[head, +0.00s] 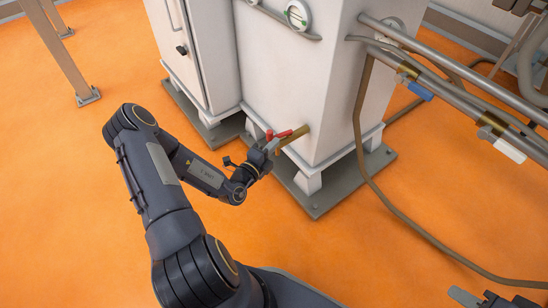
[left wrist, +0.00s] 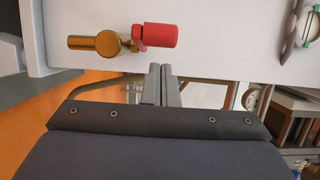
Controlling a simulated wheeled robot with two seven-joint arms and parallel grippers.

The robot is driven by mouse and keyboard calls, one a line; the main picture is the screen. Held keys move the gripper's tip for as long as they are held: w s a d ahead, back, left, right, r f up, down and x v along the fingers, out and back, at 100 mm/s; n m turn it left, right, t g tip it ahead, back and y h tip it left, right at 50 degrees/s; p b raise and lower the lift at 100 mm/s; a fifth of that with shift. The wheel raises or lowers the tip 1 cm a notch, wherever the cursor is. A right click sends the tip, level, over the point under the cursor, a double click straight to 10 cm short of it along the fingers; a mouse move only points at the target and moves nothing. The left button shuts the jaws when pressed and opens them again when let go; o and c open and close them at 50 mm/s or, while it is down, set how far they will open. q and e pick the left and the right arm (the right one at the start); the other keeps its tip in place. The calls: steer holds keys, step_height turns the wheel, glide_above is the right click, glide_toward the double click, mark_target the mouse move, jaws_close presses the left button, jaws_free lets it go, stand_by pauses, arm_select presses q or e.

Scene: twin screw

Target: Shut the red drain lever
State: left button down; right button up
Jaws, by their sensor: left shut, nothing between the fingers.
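The red drain lever (head: 284,134) is on a brass drain pipe (head: 296,138) low on the white cabinet's side. In the left wrist view the red handle (left wrist: 161,35) sits right of the brass valve body (left wrist: 107,44), roughly in line with it. My left gripper (head: 268,147) is at the lever in the head view. In the left wrist view its fingertips (left wrist: 161,70) are together, empty, just below the handle; I cannot tell whether they touch it. A grey part at the bottom right corner of the head view looks like my right gripper (head: 465,296); its jaws are unclear.
The white cabinet (head: 285,75) stands on feet over a grey plinth (head: 318,203). Metal pipes (head: 450,85) with blue and white handles run at the upper right. A brown hose (head: 385,200) curves over the orange floor.

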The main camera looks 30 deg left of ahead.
arm_select(q)
steer(key=shift+w+a, duration=0.2)
steer(key=shift+a, duration=0.35)
steer(key=shift+a, duration=0.1)
steer(key=shift+a+m+h, duration=0.2)
steer(key=shift+m+h, duration=0.2)
steer(key=shift+h, duration=0.2)
